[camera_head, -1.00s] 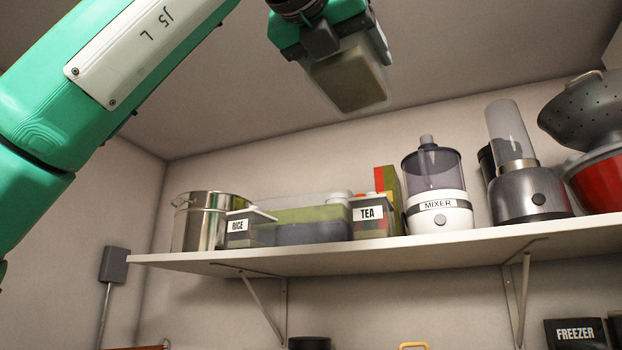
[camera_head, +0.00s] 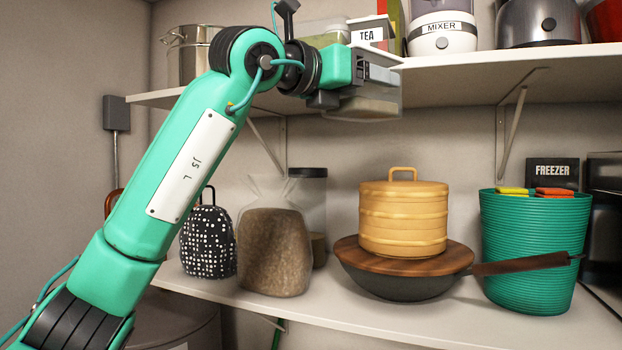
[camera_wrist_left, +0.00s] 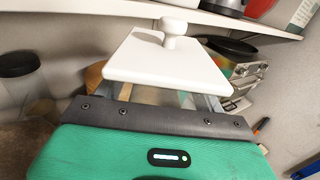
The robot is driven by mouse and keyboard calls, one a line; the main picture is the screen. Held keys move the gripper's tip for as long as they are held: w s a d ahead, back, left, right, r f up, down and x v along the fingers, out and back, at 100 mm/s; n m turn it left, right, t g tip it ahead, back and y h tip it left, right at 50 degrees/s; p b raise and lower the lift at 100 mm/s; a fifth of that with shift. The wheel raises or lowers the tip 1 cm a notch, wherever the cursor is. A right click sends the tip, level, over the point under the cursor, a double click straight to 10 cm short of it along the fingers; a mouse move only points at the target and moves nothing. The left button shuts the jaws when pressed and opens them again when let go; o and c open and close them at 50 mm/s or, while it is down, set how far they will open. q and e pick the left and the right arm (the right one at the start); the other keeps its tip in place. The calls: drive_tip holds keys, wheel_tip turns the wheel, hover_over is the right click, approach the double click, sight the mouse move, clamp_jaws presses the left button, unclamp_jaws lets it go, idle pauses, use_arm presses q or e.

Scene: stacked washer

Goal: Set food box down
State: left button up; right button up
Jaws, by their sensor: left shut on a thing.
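My left gripper (camera_head: 376,82) is shut on the food box (camera_head: 368,107), a clear container with a white lid. In the head view it holds the box in the air in front of the upper shelf's edge, above the lower shelf. Arm parts hide much of the box there. In the left wrist view the box's white lid (camera_wrist_left: 168,66) with a round knob fills the middle, between the fingers. Its clear sides are mostly hidden under the lid. My right gripper is not in view.
The lower shelf (camera_head: 350,312) holds a dotted bag (camera_head: 208,243), a brown sack (camera_head: 274,252), a pan (camera_head: 400,282) under a bamboo steamer (camera_head: 403,215), and a green basket (camera_head: 530,250).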

use_arm(q)
drive_tip(key=w+a+f+b, duration=0.15)
drive_tip(key=a+f, duration=0.25)
drive_tip(key=f, duration=0.9)
drive_tip(key=w+a+f+b, duration=0.1)
drive_tip(key=w+a+f, duration=0.25)
drive_tip(key=f, duration=0.95)
drive_tip(key=w+a+f+b, duration=0.15)
drive_tip(key=a+f, duration=0.25)
drive_tip(key=f, duration=0.9)
drive_tip(key=s+a+f+n+t+y+b, duration=0.1)
drive_tip(key=s+a+f+y, duration=0.1)
drive_tip(key=s+a+f, duration=0.3)
drive_tip(key=s+a+f+n+t+y+b, duration=0.1)
drive_tip(key=s+a+f, duration=0.5)
drive_tip(key=f, duration=0.8)
drive_tip(key=s+a+f+n+t+y, duration=0.2)
drive_tip(key=s+a+f, duration=0.3)
drive_tip(key=f, duration=0.5)
drive_tip(key=shift+s+a+n+t+y+b, duration=0.3)
drive_tip(key=shift+s+a+t+y+b, duration=0.1)
drive_tip(key=shift+a, duration=0.35)
